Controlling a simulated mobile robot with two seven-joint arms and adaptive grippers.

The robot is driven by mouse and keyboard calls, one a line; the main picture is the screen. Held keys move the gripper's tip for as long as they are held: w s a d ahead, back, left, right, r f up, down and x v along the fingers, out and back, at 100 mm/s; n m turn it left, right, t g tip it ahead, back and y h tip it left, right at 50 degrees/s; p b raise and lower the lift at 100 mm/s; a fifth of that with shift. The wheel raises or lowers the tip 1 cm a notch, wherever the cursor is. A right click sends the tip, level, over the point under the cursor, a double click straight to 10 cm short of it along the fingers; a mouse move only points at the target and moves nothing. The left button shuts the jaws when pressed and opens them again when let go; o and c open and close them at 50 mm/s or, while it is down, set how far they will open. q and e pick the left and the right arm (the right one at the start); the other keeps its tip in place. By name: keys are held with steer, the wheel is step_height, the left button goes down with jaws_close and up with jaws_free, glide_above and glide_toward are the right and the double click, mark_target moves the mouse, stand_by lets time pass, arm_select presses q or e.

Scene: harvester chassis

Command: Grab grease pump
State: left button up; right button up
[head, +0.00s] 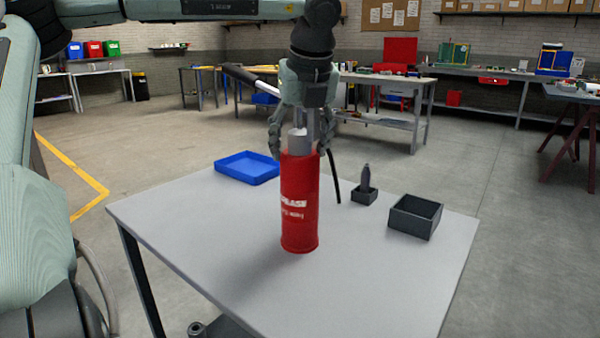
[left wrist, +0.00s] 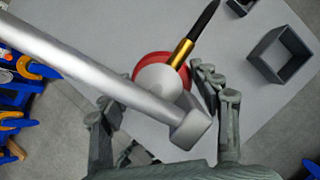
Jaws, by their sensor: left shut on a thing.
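The grease pump is a red cylinder (head: 299,205) with white lettering, a grey top, a lever handle and a thin black hose. It is upright at the middle of the grey table (head: 200,225); I cannot tell if its base touches the table. My left gripper (head: 300,140) comes down from above, shut on the pump's top. In the left wrist view the silver lever (left wrist: 90,75) crosses in front of the red body, and a brass fitting (left wrist: 181,53) joins the black hose. The fingers sit on either side of the pump head. My right gripper is not in view.
A blue tray (head: 247,179) lies at the table's back left. A small dark holder (head: 364,196) with a grey upright object and an open dark grey box (head: 415,227) stand at the right. The table's front and left are clear.

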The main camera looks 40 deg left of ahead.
arm_select(q)
steer(key=shift+r, duration=0.25)
